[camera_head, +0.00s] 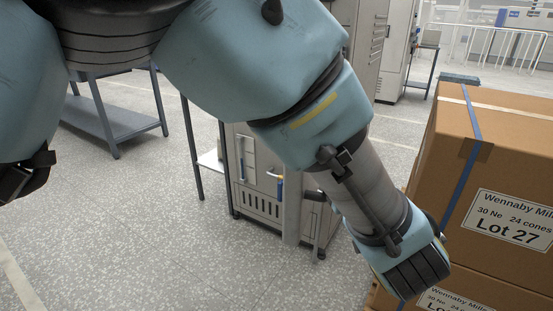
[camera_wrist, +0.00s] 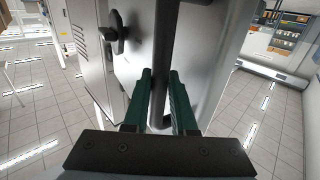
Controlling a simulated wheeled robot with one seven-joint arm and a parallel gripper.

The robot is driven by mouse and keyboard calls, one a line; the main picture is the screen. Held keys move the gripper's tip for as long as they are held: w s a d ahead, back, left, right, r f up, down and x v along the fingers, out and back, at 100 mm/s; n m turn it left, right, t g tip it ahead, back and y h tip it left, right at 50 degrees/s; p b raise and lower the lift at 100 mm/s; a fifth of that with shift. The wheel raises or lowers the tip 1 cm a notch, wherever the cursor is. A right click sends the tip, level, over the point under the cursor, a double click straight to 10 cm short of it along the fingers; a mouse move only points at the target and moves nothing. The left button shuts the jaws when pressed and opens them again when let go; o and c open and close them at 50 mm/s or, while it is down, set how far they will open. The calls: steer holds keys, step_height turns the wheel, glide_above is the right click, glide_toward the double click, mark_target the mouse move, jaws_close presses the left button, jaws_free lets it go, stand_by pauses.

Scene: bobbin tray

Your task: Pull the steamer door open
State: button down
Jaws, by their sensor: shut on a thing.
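The steamer door (camera_wrist: 212,65) is a grey metal panel that fills the middle of the wrist view. A dark upright bar handle (camera_wrist: 166,40) runs down its front. My gripper (camera_wrist: 161,78) has green fingers, one on each side of the bar, and is shut on it. The lower part of the bar shows between the fingers. A dark latch knob (camera_wrist: 117,33) sits to the left of the handle. I cannot tell how far the door stands from its frame. The head view does not show my fingers clearly; my arm crosses its middle.
Stacked cardboard cartons (camera_head: 505,160) with blue straps stand at the right of the head view, close to my arm. A grey wheeled cabinet (camera_head: 262,160) stands behind my arm. A grey table (camera_head: 120,122) is at the left. Tiled floor (camera_wrist: 265,115) is clear right of the door.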

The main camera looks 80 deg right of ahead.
steer(key=shift+d+r, duration=0.15)
steer(key=shift+r, duration=0.05)
steer(key=c, duration=0.7)
jaws_free()
steer(key=shift+s+f, duration=0.1)
steer(key=shift+f, duration=0.05)
steer(key=b+v, duration=0.1)
steer(key=v, duration=1)
steer(key=shift+b, duration=0.3)
